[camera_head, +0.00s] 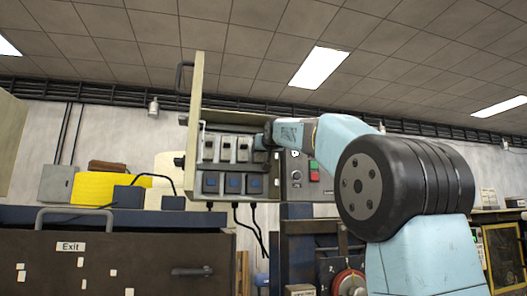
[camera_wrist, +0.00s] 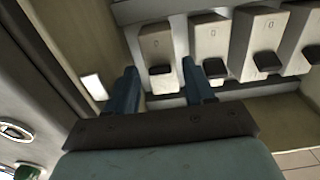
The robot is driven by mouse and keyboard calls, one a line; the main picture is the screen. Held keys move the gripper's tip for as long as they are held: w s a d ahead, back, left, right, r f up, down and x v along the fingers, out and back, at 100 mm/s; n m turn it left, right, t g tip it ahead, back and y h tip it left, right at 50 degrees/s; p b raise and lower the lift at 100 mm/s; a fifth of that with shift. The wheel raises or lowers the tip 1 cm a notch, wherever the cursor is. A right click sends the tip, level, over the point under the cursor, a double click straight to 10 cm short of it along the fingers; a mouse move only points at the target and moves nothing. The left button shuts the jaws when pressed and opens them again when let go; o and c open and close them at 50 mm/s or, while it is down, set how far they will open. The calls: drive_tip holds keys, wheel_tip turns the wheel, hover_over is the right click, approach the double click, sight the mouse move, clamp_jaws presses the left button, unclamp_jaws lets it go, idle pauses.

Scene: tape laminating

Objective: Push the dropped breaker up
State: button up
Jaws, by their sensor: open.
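A row of several pale breakers (camera_head: 225,148) with dark levers is in the open electrical box (camera_head: 196,95). In the wrist view, the end breaker (camera_wrist: 157,45) is at the left of the row, with a black lever. My gripper (camera_wrist: 160,86) is open there, its two blue fingers apart on either side of this breaker's lever and nothing held between them. In the head view, my gripper (camera_head: 269,133) is at the right end of the row and partly covers the last breaker.
Blue-faced square sockets (camera_head: 232,184) sit below the breakers. A control panel (camera_head: 297,177) with red and green buttons is right of the box. The box's side wall (camera_wrist: 50,60) runs close left of my fingers in the wrist view.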

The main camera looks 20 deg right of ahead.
drive_tip(key=shift+c, duration=0.3)
clamp_jaws()
idle(0.3)
drive_tip(key=shift+r, duration=0.1)
drive_tip(key=shift+w+r+g, duration=0.1)
drive_tip(key=shift+r+g, duration=0.3)
drive_tip(key=shift+g, duration=0.55)
drive_tip(key=shift+w+r+g, duration=0.1)
drive_tip(key=shift+r+g, duration=0.25)
drive_tip(key=shift+g, duration=0.6)
drive_tip(key=shift+s, duration=0.1)
drive_tip(key=shift+f, duration=0.1)
